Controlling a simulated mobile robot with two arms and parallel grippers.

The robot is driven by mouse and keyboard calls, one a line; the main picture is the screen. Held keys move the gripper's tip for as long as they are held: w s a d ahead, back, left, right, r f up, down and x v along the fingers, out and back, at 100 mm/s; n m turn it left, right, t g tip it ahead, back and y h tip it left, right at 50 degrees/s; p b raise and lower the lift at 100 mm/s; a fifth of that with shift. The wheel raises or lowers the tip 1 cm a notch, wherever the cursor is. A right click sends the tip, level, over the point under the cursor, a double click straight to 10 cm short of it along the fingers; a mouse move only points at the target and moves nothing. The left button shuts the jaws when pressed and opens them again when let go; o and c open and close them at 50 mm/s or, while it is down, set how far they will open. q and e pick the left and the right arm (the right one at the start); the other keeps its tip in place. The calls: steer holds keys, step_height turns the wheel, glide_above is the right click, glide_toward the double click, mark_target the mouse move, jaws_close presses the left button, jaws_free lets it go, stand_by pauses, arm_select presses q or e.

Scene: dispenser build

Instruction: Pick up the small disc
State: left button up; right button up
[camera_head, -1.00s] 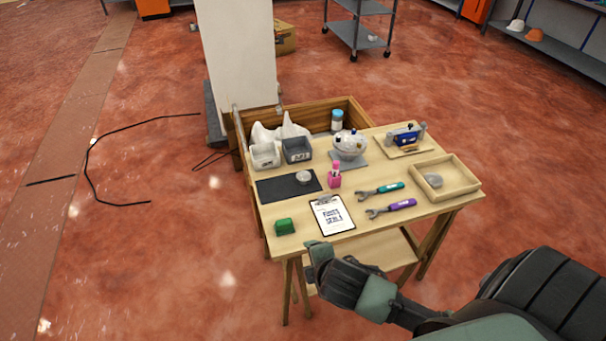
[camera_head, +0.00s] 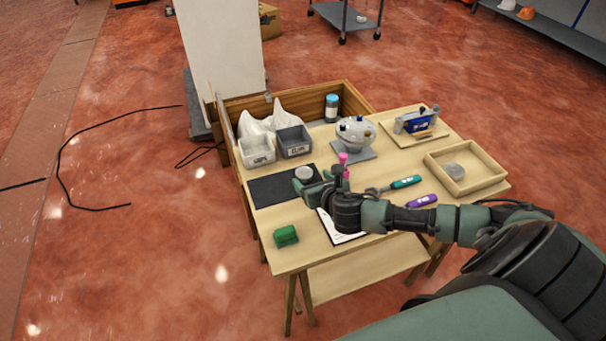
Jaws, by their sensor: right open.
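A small light-grey round disc (camera_head: 304,172) sits on the black mat (camera_head: 270,190) on the wooden table. My right gripper (camera_head: 308,186) is open, close to the near side of this disc and over the mat's right edge. I cannot tell whether it touches the disc. A second grey round piece (camera_head: 453,169) lies in the shallow wooden tray (camera_head: 491,180) at the right. My left gripper is not in view.
My right arm covers part of the clipboard (camera_head: 341,238) and the wrenches. A pink bottle (camera_head: 343,158) stands just behind my right gripper. Two grey bins (camera_head: 293,141), a domed device (camera_head: 355,134) and a green block (camera_head: 286,235) are also on the table (camera_head: 300,258).

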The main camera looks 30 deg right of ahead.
mark_target(304, 172)
steer(key=x, duration=0.3)
steer(key=shift+w+r, duration=0.1)
steer(key=shift+w, duration=0.15)
steer(key=shift+x, duration=1.1)
jaws_close()
